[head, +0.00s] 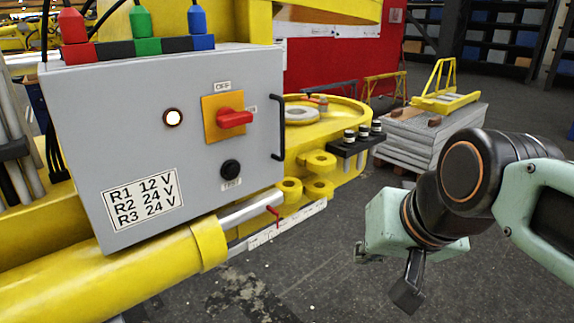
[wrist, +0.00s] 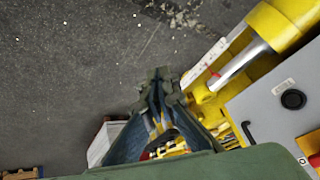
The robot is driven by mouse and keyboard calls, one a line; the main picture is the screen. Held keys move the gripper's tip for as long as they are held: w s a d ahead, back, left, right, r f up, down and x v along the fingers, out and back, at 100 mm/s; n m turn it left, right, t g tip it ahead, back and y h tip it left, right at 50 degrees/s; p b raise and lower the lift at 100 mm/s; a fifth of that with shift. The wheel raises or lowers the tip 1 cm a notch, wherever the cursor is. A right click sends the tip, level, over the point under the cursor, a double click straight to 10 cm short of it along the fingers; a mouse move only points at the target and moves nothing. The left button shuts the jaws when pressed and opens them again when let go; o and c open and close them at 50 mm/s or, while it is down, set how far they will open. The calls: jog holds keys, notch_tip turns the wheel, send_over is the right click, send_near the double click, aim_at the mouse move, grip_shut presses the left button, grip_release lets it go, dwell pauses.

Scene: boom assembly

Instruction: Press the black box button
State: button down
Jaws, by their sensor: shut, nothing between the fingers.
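A grey control box (head: 170,75) stands at the left in the head view, with a round black button (head: 230,168) low on its front face, above a small label. The button also shows in the wrist view (wrist: 293,99), at the right edge. My gripper (wrist: 158,82) is shut and empty in the wrist view, with bare floor beyond its tips. In the head view my gripper is mostly hidden behind my wrist, to the right of the box and apart from it. Nothing touches the button.
A red rotary switch (head: 234,118) on an orange plate, a lit white lamp (head: 173,117) and a black handle (head: 282,127) share the box front. A yellow boom (head: 120,275) runs below the box. Stacked grey slabs (head: 425,140) stand behind. Open floor lies between box and arm.

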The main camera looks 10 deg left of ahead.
aim_at(232, 171)
jog(key=w+a+r+y+b, duration=0.1)
jog(key=w+a+r+y, duration=0.1)
jog(key=a, duration=0.6)
jog(key=w+a+r+y+b, duration=0.1)
jog(key=w+a+r, duration=0.2)
jog(key=a, duration=0.5)
jog(key=shift+w+n+y, duration=0.4)
jog(key=shift+w, duration=0.35)
jog(key=shift+a+r, duration=0.1)
jog(key=shift+w+a+p, duration=0.4)
jog(key=shift+w+a, duration=1.05)
jog(key=shift+a, duration=0.2)
jog(key=shift+w+a+p, duration=0.4)
jog(key=shift+w+a, duration=1.05)
jog(key=shift+a, duration=0.2)
jog(key=shift+w+a, duration=0.25)
jog(key=shift+a, duration=0.1)
